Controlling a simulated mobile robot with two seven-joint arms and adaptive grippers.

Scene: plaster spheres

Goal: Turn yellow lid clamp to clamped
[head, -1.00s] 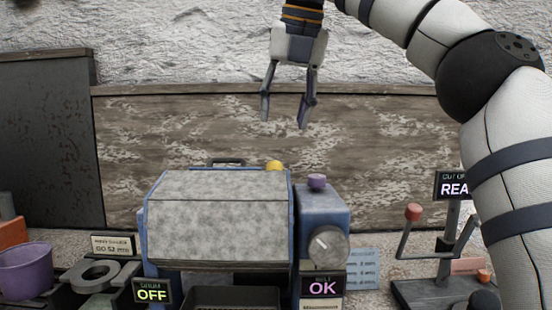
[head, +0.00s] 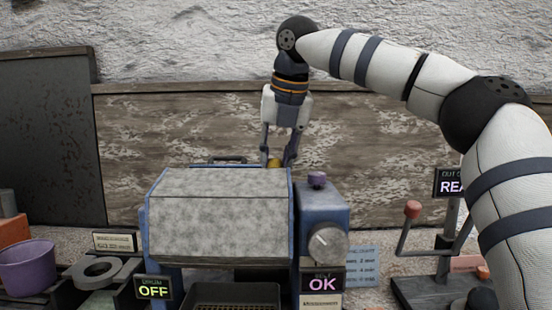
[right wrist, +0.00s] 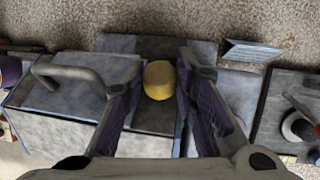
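The yellow lid clamp (head: 274,163) is a small round knob at the back right top edge of the grey drum machine (head: 218,215). In the right wrist view the yellow knob (right wrist: 159,80) lies between my spread fingers, with a visible gap on each side. My right gripper (head: 279,160) points down from above, open, with its fingertips at about the knob's height. The fingers partly cover the knob in the head view. In the right wrist view the right gripper (right wrist: 163,90) shows both fingers apart. My left gripper is out of view.
A purple knob (head: 317,180) tops the blue box with a dial (head: 327,243) right of the drum. A lid handle (head: 227,160) stands left of the clamp. A red-knobbed lever (head: 412,210) is at the right, a purple bucket (head: 27,266) at the left.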

